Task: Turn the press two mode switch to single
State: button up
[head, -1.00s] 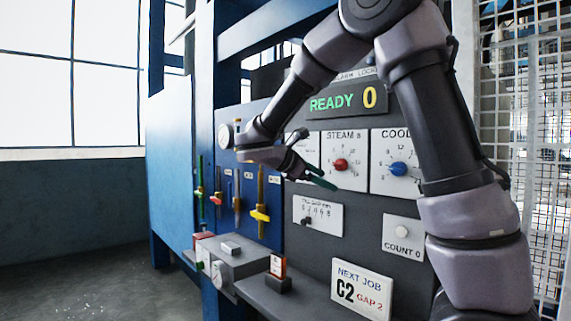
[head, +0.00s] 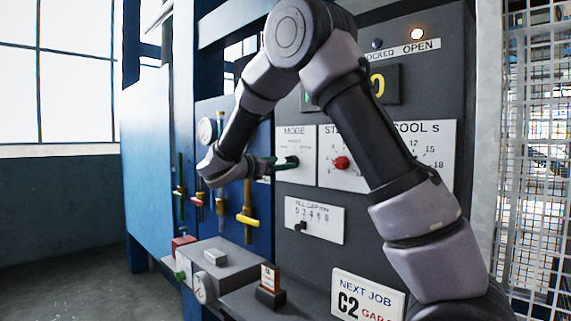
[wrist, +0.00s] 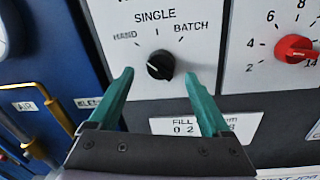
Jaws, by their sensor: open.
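The mode switch is a small black knob (wrist: 160,65) on a white plate marked HAND, SINGLE and BATCH (wrist: 155,28) in the wrist view. SINGLE is at the top, HAND at left, BATCH at right. I cannot clearly tell which mark the knob points to. In the head view the MODE plate (head: 295,140) is left of the steam dial, its knob partly hidden by my green fingers. My gripper (wrist: 158,95) is open and empty, facing the plate, with its fingertips on either side of and slightly below the knob in the picture.
The red steam knob (wrist: 295,49) is right of the mode plate. The fill gap slider plate (head: 314,220) is below. Yellow-handled levers (head: 247,218) stand at left on a blue panel. A grey ledge box (head: 215,262) and a NEXT JOB card (head: 366,298) are lower down.

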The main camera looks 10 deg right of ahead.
aim_at(287, 162)
jog(key=shift+x, duration=1.5)
grip_shut()
jog(key=shift+m, duration=0.4)
jog(key=m, duration=0.8)
jog(key=shift+f+h, duration=0.2)
jog(key=shift+h, duration=0.1)
